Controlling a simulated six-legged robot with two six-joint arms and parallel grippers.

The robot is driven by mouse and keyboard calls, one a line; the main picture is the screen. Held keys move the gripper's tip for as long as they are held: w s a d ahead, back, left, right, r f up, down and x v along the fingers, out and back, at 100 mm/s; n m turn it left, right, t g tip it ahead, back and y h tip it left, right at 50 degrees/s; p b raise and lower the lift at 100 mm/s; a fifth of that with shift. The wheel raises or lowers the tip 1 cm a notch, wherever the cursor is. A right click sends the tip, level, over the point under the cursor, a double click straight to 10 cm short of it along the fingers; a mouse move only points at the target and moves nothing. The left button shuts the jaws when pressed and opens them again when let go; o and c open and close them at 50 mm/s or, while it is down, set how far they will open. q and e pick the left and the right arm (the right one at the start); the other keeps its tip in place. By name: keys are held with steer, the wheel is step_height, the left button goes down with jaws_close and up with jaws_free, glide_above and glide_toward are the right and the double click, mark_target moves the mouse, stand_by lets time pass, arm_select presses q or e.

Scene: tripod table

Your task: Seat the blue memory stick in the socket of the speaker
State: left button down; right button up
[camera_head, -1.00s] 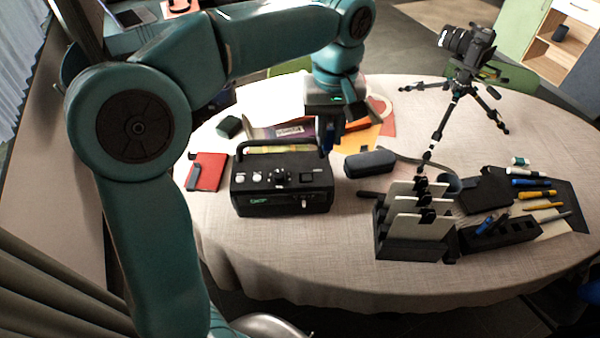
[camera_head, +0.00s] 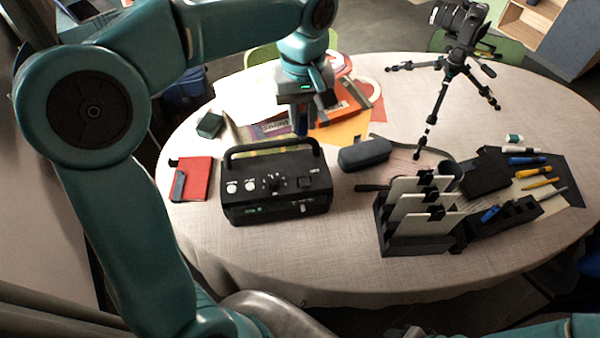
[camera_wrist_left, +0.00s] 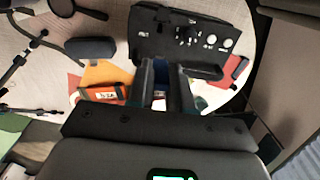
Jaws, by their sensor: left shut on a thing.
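The speaker (camera_head: 250,208) is a black box with a carry handle, knobs and buttons, standing on the round table's left half. It also shows at the top of the left wrist view (camera_wrist_left: 205,62). My left gripper (camera_head: 302,128) is behind the speaker's handle, near its right end. In the left wrist view, my left gripper (camera_wrist_left: 162,75) is shut on the blue memory stick (camera_wrist_left: 160,64), of which only a dark blue bit shows between the fingers. I cannot make out the socket for certain. My right gripper is out of view.
A grey case (camera_head: 364,154) lies right of the speaker. A black rack with pale plates (camera_head: 400,245) and a black pen holder (camera_head: 520,212) stand further right. A camera tripod (camera_head: 442,95) stands behind. A red notebook (camera_head: 196,178) lies left. Bare cloth is in front.

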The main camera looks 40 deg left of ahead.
arm_select(q)
step_height(320, 180, down, 17)
steer(key=shift+s+d+r, duration=0.1)
steer(key=shift+s+r, duration=0.05)
steer(key=shift+r, duration=0.05)
steer(key=shift+s+f, duration=0.1)
steer(key=shift+f, duration=0.05)
steer(key=c, duration=1)
jaws_free()
steer(key=shift+f, duration=0.1)
steer(key=shift+w, duration=0.2)
steer(key=shift+s, duration=0.1)
